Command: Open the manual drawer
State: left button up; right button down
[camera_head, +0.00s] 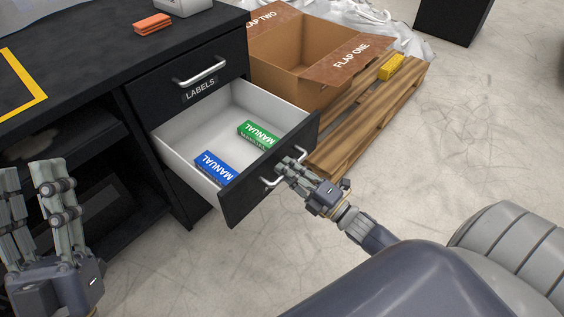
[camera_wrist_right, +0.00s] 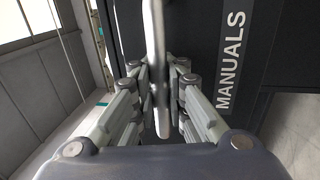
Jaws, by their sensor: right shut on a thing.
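The manual drawer (camera_head: 270,175) stands pulled well out of the black cabinet. Its inside is white and holds a green manual box (camera_head: 257,135) and a blue manual box (camera_head: 215,168). My right gripper (camera_head: 283,170) is shut on the drawer's metal handle (camera_head: 268,183). In the right wrist view the handle (camera_wrist_right: 158,70) runs between the fingers, beside the MANUALS label (camera_wrist_right: 230,60) on the black front. My left gripper (camera_head: 25,175) is at the lower left, with its fingers spread apart and empty, away from the drawer.
The closed LABELS drawer (camera_head: 200,88) is above the open one. An open cardboard box (camera_head: 285,60) and a yellow object (camera_head: 391,67) sit on a wooden pallet (camera_head: 375,110) to the right. An orange block (camera_head: 152,24) lies on the cabinet top.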

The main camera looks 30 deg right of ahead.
jog(key=shift+s+f, duration=0.2)
jog(key=c, duration=1.6)
grip_release()
jog(key=shift+r, duration=0.1)
jog(key=v, duration=1.2)
